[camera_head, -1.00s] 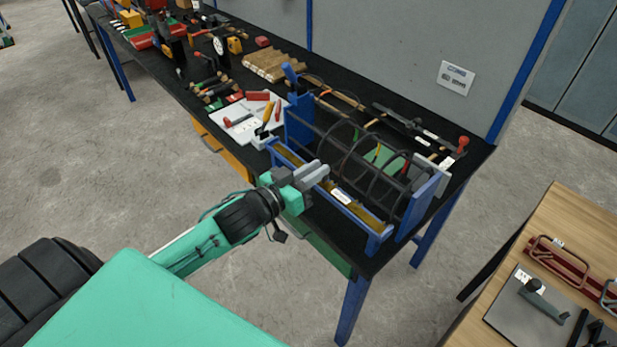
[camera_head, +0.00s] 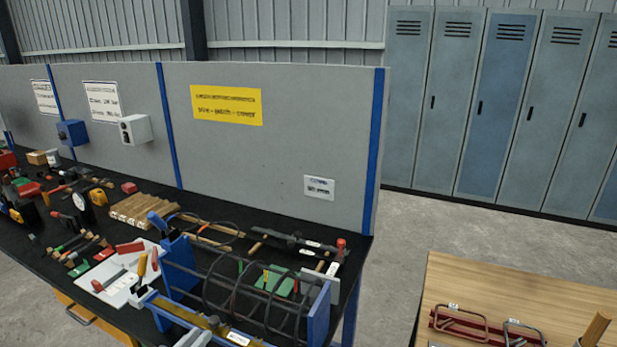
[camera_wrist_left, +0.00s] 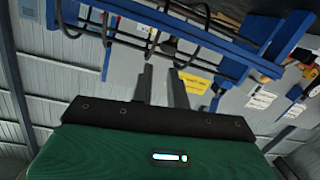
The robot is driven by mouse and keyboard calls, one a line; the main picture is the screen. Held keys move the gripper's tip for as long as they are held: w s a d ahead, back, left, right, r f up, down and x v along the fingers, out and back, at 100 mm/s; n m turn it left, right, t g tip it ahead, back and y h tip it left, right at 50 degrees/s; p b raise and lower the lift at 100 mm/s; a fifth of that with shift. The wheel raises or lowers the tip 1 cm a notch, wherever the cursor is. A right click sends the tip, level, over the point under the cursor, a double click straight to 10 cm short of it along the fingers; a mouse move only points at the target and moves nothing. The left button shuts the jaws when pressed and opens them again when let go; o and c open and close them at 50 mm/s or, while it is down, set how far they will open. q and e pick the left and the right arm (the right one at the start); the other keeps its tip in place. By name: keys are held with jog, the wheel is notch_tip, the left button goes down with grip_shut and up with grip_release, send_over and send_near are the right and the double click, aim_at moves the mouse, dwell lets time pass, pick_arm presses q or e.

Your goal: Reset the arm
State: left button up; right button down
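My left gripper (camera_head: 193,338) shows only as grey fingertips at the bottom edge of the head view, by the front rail of the blue jig (camera_head: 179,265). In the left wrist view its two fingers (camera_wrist_left: 163,86) stand apart with nothing between them. The jig stands on the black workbench and holds a rebar cage (camera_head: 262,295) of dark hoops and bars. The blue jig frame (camera_wrist_left: 185,33) and dark bars cross the top of the wrist view, beyond the fingertips. My right gripper is in neither view.
Tools and a white tray (camera_head: 117,285) lie left of the jig on the bench. A grey partition (camera_head: 260,155) stands behind it. A wooden table (camera_head: 470,285) with red-and-grey items is at the right, with bare floor between. Lockers (camera_head: 490,110) line the back.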

pick_arm(q)
jog(key=s+d+f+g+y, duration=0.1)
jog(key=s+f+g+y, duration=0.1)
jog(key=s+f+g, duration=0.7)
jog(key=s+d+f+g+y, duration=0.1)
jog(key=s+f+g+y, duration=0.15)
jog(key=s+f, duration=0.7)
jog(key=s+f+m+g, duration=0.1)
jog(key=s+f, duration=0.1)
jog(key=f, duration=1.2)
jog(key=s+f+g, duration=0.1)
jog(key=s+f, duration=0.1)
jog(key=f, duration=1.2)
jog(key=s+a+f+g, duration=0.1)
jog(key=s+a+f, duration=0.2)
jog(key=s+f, duration=1.6)
jog(key=shift+s+a+f, duration=0.15)
jog(key=shift+f, duration=0.7)
